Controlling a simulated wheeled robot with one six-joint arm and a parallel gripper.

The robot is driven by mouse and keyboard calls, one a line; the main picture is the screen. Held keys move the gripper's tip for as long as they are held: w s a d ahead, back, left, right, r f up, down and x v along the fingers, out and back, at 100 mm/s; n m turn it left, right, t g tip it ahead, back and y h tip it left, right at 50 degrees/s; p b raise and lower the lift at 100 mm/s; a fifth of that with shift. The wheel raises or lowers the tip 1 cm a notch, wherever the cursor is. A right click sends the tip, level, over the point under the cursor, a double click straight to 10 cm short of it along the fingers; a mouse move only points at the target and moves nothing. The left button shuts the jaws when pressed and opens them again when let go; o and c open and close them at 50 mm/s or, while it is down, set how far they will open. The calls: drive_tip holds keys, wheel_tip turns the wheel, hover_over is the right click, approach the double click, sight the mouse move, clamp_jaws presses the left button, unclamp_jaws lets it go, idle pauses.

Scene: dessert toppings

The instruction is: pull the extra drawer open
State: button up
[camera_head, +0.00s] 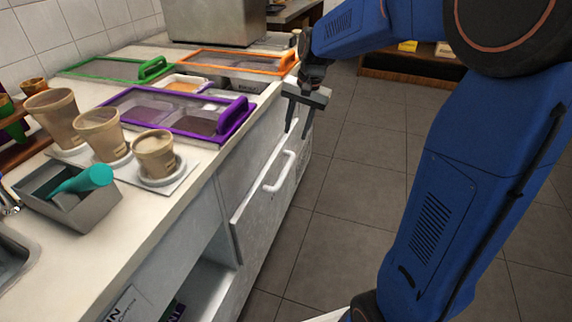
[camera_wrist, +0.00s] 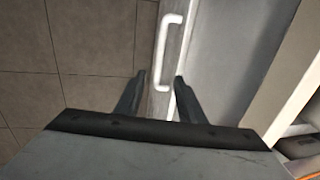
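The drawer (camera_head: 258,201) is a pale grey front below the counter, and it looks shut. Its white bar handle (camera_head: 281,172) stands out from the front. The handle also shows in the wrist view (camera_wrist: 166,50), just beyond my fingertips and roughly between them. My gripper (camera_head: 297,134) is in front of the counter, above and slightly right of the handle in the head view. In the wrist view its two dark fingers (camera_wrist: 160,78) are apart with nothing held. I cannot tell how far the handle is from the fingers in depth.
On the counter (camera_head: 128,232) stand several paper cups (camera_head: 155,153), a grey bin (camera_head: 72,205) with a teal scoop, and topping trays with purple (camera_head: 187,114), green (camera_head: 118,68) and orange lids. An open shelf (camera_head: 205,290) is left of the drawer. Tiled floor (camera_head: 350,190) is clear in front.

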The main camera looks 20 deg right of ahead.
sight(286, 169)
drive_tip(key=a+f, duration=0.1)
drive_tip(key=f, duration=0.4)
drive_tip(key=w+f, duration=0.1)
drive_tip(key=f, duration=0.5)
drive_tip(key=w+a+f, duration=0.1)
drive_tip(key=f, duration=0.5)
drive_tip(key=shift+a, duration=0.35)
drive_tip(key=shift+r, duration=0.1)
clamp_jaws()
